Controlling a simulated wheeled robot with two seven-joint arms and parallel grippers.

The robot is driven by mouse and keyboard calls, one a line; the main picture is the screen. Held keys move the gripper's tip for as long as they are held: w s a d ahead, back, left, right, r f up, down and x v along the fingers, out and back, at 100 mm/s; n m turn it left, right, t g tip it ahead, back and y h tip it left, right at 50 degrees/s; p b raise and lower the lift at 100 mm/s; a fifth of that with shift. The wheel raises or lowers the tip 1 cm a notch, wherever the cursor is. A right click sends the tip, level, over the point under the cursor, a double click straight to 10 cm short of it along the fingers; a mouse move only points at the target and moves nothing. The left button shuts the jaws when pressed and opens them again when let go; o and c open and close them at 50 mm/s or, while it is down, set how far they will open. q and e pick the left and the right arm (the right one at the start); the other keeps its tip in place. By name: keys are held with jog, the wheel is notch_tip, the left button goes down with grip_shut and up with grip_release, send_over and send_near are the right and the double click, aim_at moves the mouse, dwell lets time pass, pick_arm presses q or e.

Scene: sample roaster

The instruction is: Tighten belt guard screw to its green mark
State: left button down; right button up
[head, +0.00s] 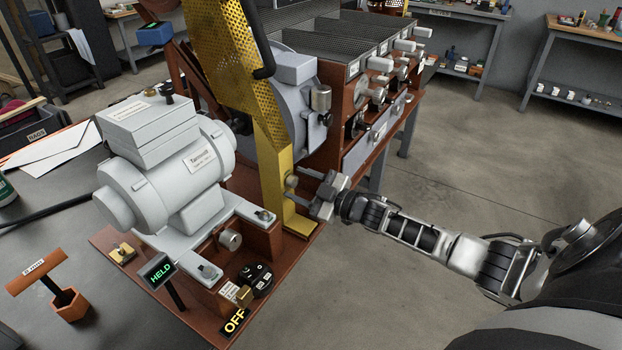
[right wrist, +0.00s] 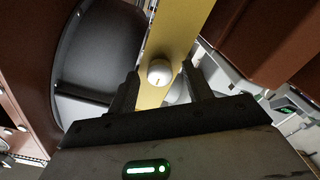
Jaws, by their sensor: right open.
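The belt guard (head: 228,55) is a yellow perforated plate with a solid yellow leg. Its pale round screw head (head: 291,182) sits low on that leg. My right gripper (head: 304,186) reaches in from the right, with its fingers toward the screw. In the right wrist view, the screw head (right wrist: 159,71) shows between the two dark fingertips of the open right gripper (right wrist: 161,77), with a gap on each side. A small dark line shows on the head. I cannot make out a green mark. My left gripper is not in view.
A grey motor (head: 165,165) stands left of the guard on a reddish base. A display (head: 158,271) reads HELD and a sign (head: 235,321) reads OFF. An orange T-handled tool (head: 62,290) stands at the left. The floor at the right is clear around my arm.

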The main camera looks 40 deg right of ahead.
jog(key=v, duration=1.6)
jog(key=shift+p, duration=0.35)
jog(key=shift+a, duration=0.1)
jog(key=s+a+f+m+g+h, duration=0.1)
jog(key=s+a+f+m+g, duration=0.1)
jog(key=a, duration=0.7)
jog(key=s+a+f+m+g+h, duration=0.1)
jog(key=s+a+f+m+g, duration=0.1)
jog(key=s+a, duration=0.3)
jog(key=s+a+f+m+g+h, duration=0.1)
jog(key=s+a+f+m+g, duration=0.1)
jog(key=a, duration=1)
jog(key=s+f+m, duration=0.1)
jog(key=s+m, duration=0.1)
jog(key=shift+s+a+m+h, duration=0.2)
jog(key=shift+a+m+h, duration=0.1)
jog(key=shift+a+h, duration=0.1)
jog(key=shift+f, duration=0.15)
